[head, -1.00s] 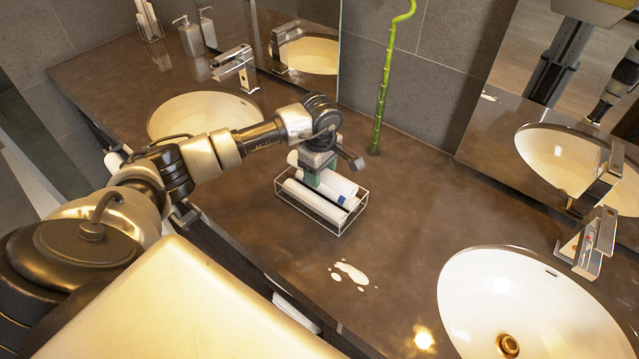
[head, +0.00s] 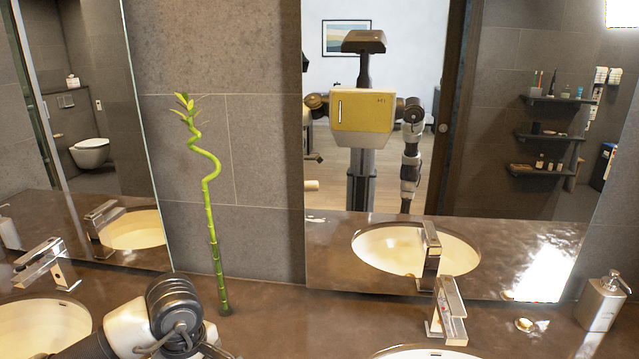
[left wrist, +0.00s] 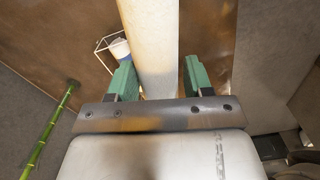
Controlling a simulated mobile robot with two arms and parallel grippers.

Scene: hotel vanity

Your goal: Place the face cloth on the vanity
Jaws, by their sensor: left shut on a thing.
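In the left wrist view my left gripper (left wrist: 158,78), with green fingers, is shut on a white rolled face cloth (left wrist: 152,35). The roll stretches away between the fingers to the top of the picture. In the head view only my left wrist shows, at the bottom left; its fingers and the cloth are out of that frame. The brown stone vanity (head: 290,315) runs across the bottom of the head view and lies below the gripper in the wrist view (left wrist: 210,35). My right gripper is not directly in view.
A wire basket (left wrist: 98,47) with a white roll (left wrist: 120,50) is beside the gripper. A bamboo stalk (head: 212,235) stands at the back. A tap (head: 448,310), a basin (head: 425,353) and a soap dispenser (head: 602,303) are to the right. Mirrors line the wall.

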